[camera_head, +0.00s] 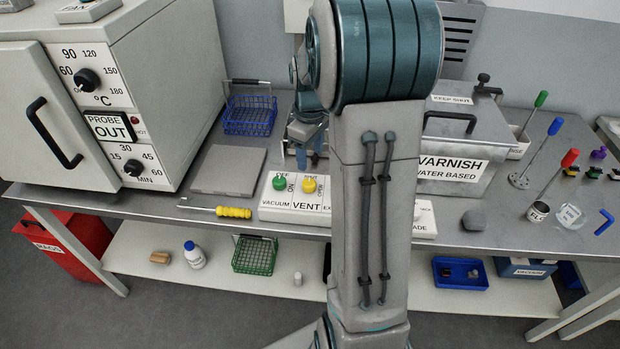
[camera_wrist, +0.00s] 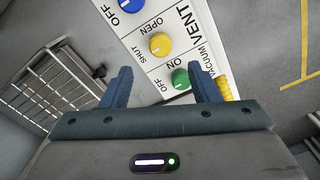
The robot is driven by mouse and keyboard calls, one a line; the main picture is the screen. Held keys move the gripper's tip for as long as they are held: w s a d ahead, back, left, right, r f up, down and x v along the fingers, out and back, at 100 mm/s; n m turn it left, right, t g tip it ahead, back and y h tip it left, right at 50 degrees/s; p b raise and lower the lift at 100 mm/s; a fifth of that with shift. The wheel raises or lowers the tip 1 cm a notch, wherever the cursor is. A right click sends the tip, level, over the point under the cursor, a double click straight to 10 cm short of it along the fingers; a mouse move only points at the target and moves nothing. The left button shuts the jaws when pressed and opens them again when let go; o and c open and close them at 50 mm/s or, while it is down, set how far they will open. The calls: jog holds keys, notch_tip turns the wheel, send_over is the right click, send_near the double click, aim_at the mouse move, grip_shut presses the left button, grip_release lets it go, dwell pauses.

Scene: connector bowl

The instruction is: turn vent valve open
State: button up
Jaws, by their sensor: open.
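The vent valve is a yellow knob (camera_head: 309,185) on a white control panel (camera_head: 268,212), above the word VENT. It also shows in the wrist view (camera_wrist: 160,45), with SHUT and OPEN printed beside it; I cannot tell surely where its pointer stands. My gripper (camera_wrist: 160,70) is open and empty, its two blue fingers apart. In the wrist view the yellow knob lies just beyond the fingertips, between their lines, untouched as far as I can see. In the head view my gripper (camera_head: 303,133) is behind the panel, partly hidden by my arm.
A green vacuum knob (camera_head: 279,182) sits close left of the yellow one. A blue knob (camera_wrist: 133,5) is on its other side. A yellow-handled screwdriver (camera_head: 232,212) lies left of the panel. The oven (camera_head: 160,120), blue basket (camera_head: 250,115) and varnish tank (camera_head: 460,140) stand around.

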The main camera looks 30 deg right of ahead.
aim_at(310, 182)
notch_tip(310, 182, down, 10)
jog(key=shift+r+p, duration=0.1)
jog(key=shift+p, duration=0.2)
jog(key=shift+c, duration=0.2)
jog(key=c, duration=0.9)
